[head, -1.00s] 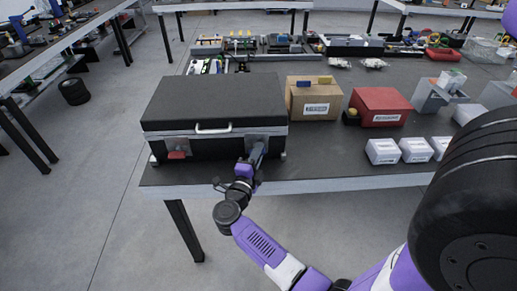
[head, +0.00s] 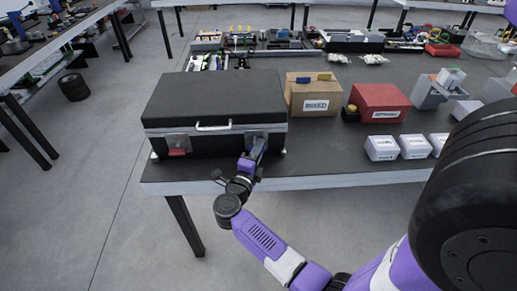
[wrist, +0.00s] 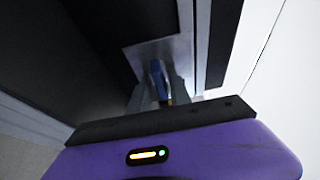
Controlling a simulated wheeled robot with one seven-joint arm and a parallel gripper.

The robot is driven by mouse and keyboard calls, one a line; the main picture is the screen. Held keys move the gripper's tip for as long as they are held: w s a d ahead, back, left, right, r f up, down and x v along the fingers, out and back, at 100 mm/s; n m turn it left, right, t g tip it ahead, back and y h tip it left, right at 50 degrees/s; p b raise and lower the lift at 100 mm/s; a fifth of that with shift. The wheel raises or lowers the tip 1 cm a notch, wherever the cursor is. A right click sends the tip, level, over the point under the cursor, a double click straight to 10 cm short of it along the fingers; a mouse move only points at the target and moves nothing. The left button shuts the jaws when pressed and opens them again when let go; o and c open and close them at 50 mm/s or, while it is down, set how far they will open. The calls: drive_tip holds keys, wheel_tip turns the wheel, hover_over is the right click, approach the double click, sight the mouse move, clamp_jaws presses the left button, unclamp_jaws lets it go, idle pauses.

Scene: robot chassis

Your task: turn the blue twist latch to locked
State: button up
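The blue twist latch (wrist: 157,76) sits on a pale metal plate at the front of the black case (head: 214,98). In the wrist view its blue handle lies between the two grey fingers of my gripper (wrist: 160,94), which appear closed on its sides. In the head view my gripper (head: 257,150) is at the right front of the case and hides most of this latch. A red latch (head: 177,152) is on the left front of the case. The case lid is down.
The case stands on a dark table near its front edge (head: 330,180). To its right are a cardboard box (head: 314,98), a red box (head: 379,103) and small white boxes (head: 381,148). A carry handle (head: 213,127) sits between the latches.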

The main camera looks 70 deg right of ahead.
drive_tip(key=shift+o, duration=0.2)
drive_tip(key=a, duration=0.7)
drive_tip(key=shift+a+b, duration=0.35)
drive_tip(key=shift+a, duration=0.05)
